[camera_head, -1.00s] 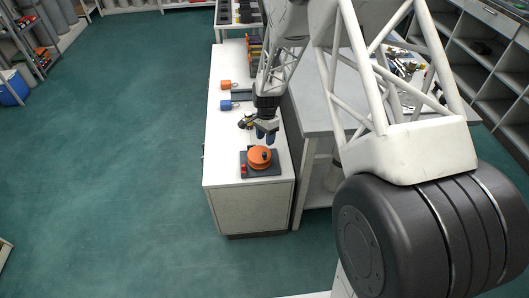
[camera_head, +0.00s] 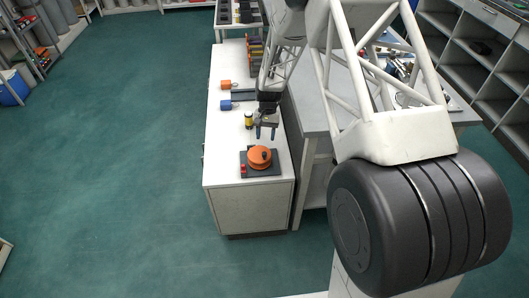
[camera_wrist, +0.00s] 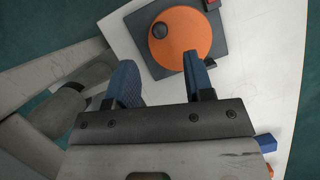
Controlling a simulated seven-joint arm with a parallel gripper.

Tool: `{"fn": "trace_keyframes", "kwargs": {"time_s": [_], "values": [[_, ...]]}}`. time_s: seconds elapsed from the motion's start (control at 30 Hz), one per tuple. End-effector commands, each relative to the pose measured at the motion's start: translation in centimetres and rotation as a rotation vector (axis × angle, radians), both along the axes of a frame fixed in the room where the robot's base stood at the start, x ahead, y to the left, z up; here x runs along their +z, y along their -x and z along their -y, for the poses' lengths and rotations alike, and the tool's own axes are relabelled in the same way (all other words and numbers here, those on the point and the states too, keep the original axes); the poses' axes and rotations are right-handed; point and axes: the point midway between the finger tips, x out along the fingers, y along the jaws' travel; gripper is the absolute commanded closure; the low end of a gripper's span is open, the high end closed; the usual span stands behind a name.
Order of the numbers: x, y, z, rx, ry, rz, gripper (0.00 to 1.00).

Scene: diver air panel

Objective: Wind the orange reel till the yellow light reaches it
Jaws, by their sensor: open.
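The orange reel (camera_head: 257,160) lies flat on a dark grey base plate (camera_head: 277,171) near the front end of the white bench. A dark crank knob (camera_head: 265,154) stands on the reel, towards its right side in the head view. In the wrist view the reel (camera_wrist: 181,45) is at the top, with the knob (camera_wrist: 160,30) at its left. My gripper (camera_head: 266,137) is above and just behind the reel, fingers down, open and empty. In the wrist view the right finger overlaps the reel's lower edge. I cannot make out a lit yellow light.
A small red part (camera_head: 243,169) sits at the plate's left edge. A black-and-yellow cylinder (camera_head: 249,121) stands close left of my gripper. A grey table (camera_head: 315,115) adjoins on the right. The bench's left strip is clear.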

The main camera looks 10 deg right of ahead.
Motion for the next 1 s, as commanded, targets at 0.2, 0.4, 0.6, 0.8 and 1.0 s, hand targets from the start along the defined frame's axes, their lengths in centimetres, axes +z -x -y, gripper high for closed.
{"fn": "trace_keyframes", "kwargs": {"time_s": [0.2,0.4,0.6,0.8,1.0], "values": [[-0.3,0.1,0.0,-0.001,0.0,0.0,0.52],[-1.5,0.6,-0.2,-0.001,0.0,-0.001,0.52],[-3.8,1.5,-0.4,-0.001,0.001,-0.002,0.52],[-5.8,2.4,-0.7,-0.002,0.0,-0.001,0.52],[-7.0,2.8,-0.8,-0.001,0.001,0.001,0.52]]}}
